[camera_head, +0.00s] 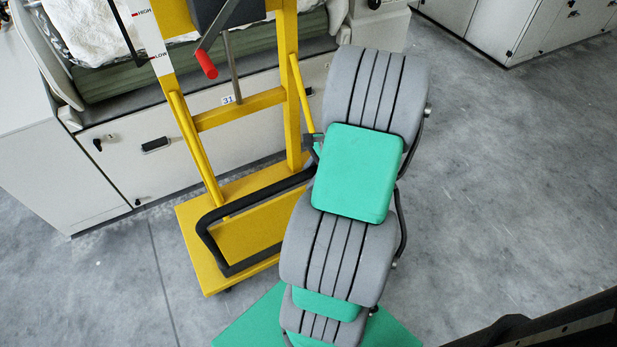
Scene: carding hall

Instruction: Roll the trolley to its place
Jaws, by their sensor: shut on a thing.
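The trolley (240,243) is a yellow wheeled frame with a flat base, two uprights and a plate numbered 31. It stands upright on the floor, left of my arm. A black handle bar (203,228) loops out from it over the base and runs behind my arm. My gripper (312,141) shows only as a small dark part at the left edge of my arm, by the right upright. It is shut on the trolley; my arm hides the exact grip. A red-tipped lever (206,64) and a HIGH/LOW scale (148,30) are on the trolley's upper part.
A pale machine (150,165) with white fibre (90,30) on top stands close behind the trolley. Pale cabinets (500,30) stand at the far upper right. The grey floor (510,170) is clear on the right and at the lower left.

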